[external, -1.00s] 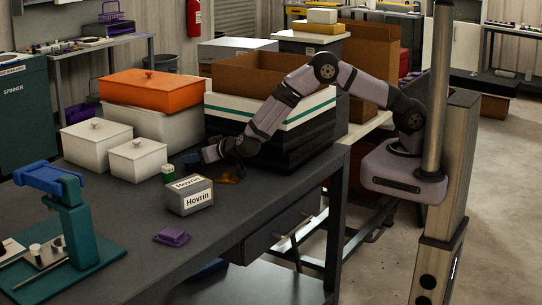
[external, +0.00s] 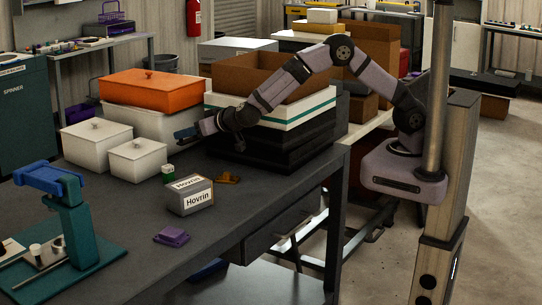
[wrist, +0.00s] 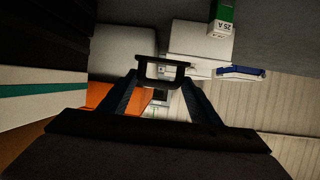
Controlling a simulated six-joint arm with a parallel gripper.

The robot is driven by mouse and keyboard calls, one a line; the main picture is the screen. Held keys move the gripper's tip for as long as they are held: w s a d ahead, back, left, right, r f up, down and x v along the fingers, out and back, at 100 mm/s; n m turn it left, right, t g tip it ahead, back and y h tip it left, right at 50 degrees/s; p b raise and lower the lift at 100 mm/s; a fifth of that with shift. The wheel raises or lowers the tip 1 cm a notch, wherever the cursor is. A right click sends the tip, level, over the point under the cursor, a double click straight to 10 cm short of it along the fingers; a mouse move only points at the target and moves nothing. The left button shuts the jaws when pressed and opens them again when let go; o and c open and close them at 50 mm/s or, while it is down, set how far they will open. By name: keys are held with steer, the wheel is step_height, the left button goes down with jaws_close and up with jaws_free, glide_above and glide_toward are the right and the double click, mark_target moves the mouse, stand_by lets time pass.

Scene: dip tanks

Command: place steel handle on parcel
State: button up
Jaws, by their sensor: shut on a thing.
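The parcel is a grey box (external: 190,196) with white "Hovrin" labels on its top and front, standing on the dark bench. My gripper (external: 190,133) is in the air behind the parcel and above it, apart from it. In the wrist view my gripper (wrist: 162,84) is shut on the steel handle (wrist: 163,86), a dark bracket-shaped piece held between the fingertips. The handle is too small and dark to make out clearly in the external view. The parcel is not seen in the wrist view.
Two white lidded boxes (external: 137,160) and an orange lidded box (external: 152,91) stand left of my gripper. A small green-and-white box (external: 168,174) is behind the parcel. A brown piece (external: 228,178) and a purple piece (external: 172,237) lie on the bench. Black stacked crates (external: 280,145) stand right.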

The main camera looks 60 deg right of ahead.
steer(key=s+a+r+n+y+p, duration=0.2)
steer(key=s+a+r+y+p, duration=0.1)
steer(key=s+a+r, duration=0.65)
steer(key=n+y, duration=0.4)
glide_above(194, 183)
steer(key=shift+f, duration=1.55)
steer(key=shift+g, duration=0.4)
steer(key=shift+s+f+p, duration=0.1)
steer(key=shift+f+p, duration=0.55)
steer(key=shift+f, duration=4.3)
steer(key=shift+f, duration=0.1)
steer(key=shift+f, duration=0.15)
steer(key=o, duration=1.1)
steer(key=shift+c, duration=0.2)
